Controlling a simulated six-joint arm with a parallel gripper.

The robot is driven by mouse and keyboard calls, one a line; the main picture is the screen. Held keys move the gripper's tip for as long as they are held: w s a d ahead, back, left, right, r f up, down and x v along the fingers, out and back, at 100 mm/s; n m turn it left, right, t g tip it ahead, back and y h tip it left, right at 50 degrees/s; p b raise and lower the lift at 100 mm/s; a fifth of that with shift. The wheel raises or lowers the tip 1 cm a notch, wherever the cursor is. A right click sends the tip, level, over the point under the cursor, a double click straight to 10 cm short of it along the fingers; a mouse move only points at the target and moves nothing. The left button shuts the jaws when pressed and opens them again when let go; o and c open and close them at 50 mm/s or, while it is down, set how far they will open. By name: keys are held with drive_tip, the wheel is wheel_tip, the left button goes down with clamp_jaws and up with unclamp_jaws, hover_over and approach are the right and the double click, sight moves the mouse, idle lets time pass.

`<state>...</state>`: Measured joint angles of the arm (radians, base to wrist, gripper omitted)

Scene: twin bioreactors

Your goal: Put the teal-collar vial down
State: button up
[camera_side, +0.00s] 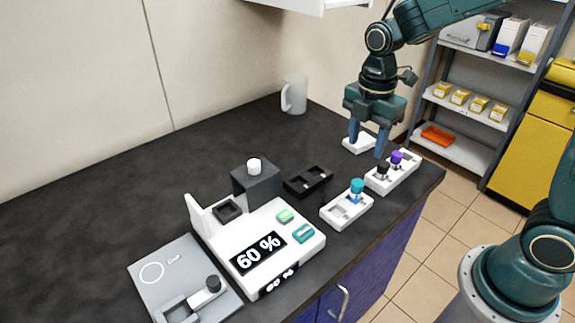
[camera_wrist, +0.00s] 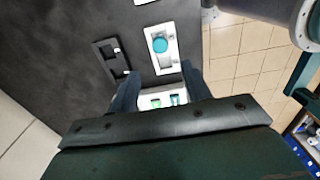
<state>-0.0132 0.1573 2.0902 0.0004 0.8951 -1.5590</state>
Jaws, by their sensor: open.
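The teal-collar vial (camera_side: 357,188) stands upright in a white rack (camera_side: 336,213) near the counter's front edge. In the wrist view its round teal top (camera_wrist: 160,45) shows in the same rack (camera_wrist: 168,65), beyond my fingertips. My gripper (camera_side: 367,148) is open and empty, above and behind the vial in the side view, clear of it. In the wrist view the gripper fingers (camera_wrist: 158,85) are spread apart with nothing held between them.
A second white rack (camera_side: 404,178) holds a purple-topped and a black-topped vial near my fingers. A black rack (camera_side: 308,182), a white console (camera_side: 225,246) reading 60 % and a grey plate (camera_side: 150,295) stand left. A mug (camera_side: 294,94) stands behind. The back-left counter is clear.

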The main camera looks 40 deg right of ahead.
drive_tip(key=s+r+m+t, duration=0.2)
drive_tip(key=s+r+m, duration=0.3)
drive_tip(key=s+m, duration=0.3)
drive_tip(key=s+r+m+t, duration=0.3)
drive_tip(key=s+r+m, duration=0.2)
drive_tip(key=s+m, duration=0.4)
drive_tip(key=shift+d+m+t, duration=0.25)
drive_tip(key=shift+m+t, duration=0.05)
drive_tip(key=shift+m, duration=0.2)
drive_tip(key=shift+c, duration=0.5)
